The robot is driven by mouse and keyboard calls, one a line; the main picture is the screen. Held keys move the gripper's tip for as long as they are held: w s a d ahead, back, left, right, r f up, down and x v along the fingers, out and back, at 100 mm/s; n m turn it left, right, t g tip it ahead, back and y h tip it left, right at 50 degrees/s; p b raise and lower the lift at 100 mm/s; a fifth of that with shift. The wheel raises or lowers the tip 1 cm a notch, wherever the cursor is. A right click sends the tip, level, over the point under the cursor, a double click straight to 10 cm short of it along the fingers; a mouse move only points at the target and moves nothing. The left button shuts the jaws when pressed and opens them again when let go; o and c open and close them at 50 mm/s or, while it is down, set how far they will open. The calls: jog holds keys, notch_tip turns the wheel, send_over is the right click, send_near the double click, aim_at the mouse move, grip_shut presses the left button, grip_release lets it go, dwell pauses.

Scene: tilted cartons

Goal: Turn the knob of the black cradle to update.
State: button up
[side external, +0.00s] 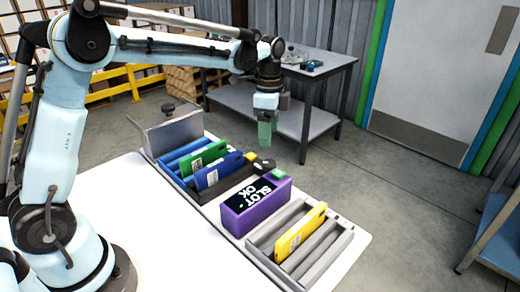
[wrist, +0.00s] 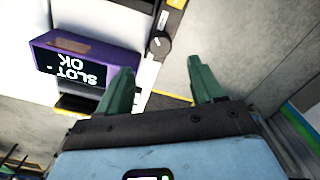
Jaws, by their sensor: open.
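The black cradle (side external: 232,188) sits on the white table, left of the purple box in the side view. A blue carton (side external: 218,170) stands tilted in it. A dark knob (side external: 265,166) is at its far right end. In the wrist view a round dark knob (wrist: 160,45) with a pale pointer mark lies beyond the fingertips, beside a marked strip. My gripper (side external: 267,138) is above the knob end, apart from it. In the wrist view my gripper (wrist: 160,82) has its two green fingers spread with nothing between them.
The purple box (side external: 258,205) has a screen reading "SLOT OK". A grey rack (side external: 330,262) holds a yellow carton (side external: 300,232). A metal plate (side external: 175,135) with a knob stands behind.

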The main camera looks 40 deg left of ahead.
jog(key=shift+r, duration=1.5)
jog(key=s+f+n+t, duration=0.1)
jog(key=s+n+t, duration=0.6)
jog(key=s+n, duration=0.5)
jog(key=shift+s+d+f, duration=0.25)
jog(key=shift+s+d, duration=0.15)
jog(key=shift+s, duration=2.65)
